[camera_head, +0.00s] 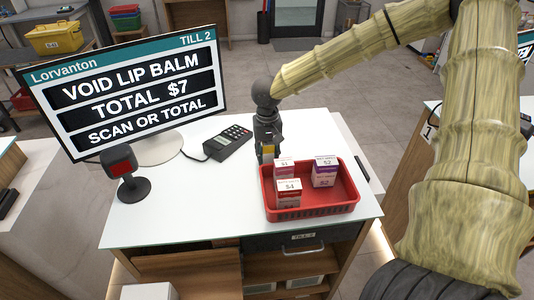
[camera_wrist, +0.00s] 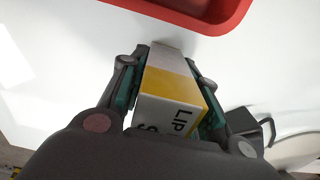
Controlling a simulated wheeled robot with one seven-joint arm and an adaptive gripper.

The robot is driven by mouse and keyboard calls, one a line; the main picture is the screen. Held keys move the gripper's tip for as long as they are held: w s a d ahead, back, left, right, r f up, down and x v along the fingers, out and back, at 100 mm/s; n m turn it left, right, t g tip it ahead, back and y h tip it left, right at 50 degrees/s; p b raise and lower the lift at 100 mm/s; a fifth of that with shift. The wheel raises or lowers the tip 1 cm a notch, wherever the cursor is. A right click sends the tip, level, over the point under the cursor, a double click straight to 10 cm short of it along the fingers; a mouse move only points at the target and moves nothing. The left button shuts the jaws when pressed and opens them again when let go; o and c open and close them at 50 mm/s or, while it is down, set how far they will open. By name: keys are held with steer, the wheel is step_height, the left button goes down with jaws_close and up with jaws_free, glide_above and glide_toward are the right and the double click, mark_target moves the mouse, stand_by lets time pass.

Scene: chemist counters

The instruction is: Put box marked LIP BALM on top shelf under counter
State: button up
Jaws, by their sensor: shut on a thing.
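My gripper (camera_head: 267,146) is shut on a white and yellow box (camera_wrist: 172,84), whose visible lettering reads "LIP". In the wrist view its fingers grip the box from both sides. In the head view only a small yellow and white part of the box (camera_head: 268,151) shows below my gripper. It is just behind the back left rim of the red basket. The white-topped counter (camera_head: 170,222) has open wooden shelves below its front edge. The upper shelf (camera_head: 285,264) shows partly under the drawer; its inside is mostly hidden.
A card terminal (camera_head: 228,142), a till screen (camera_head: 130,88) and a scanner (camera_head: 126,174) stand on the counter's left. A drawer with a handle (camera_head: 303,250) is above the shelves. The counter's front left is clear.

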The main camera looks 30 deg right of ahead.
steer(key=shift+s, duration=0.1)
steer(key=o, duration=1)
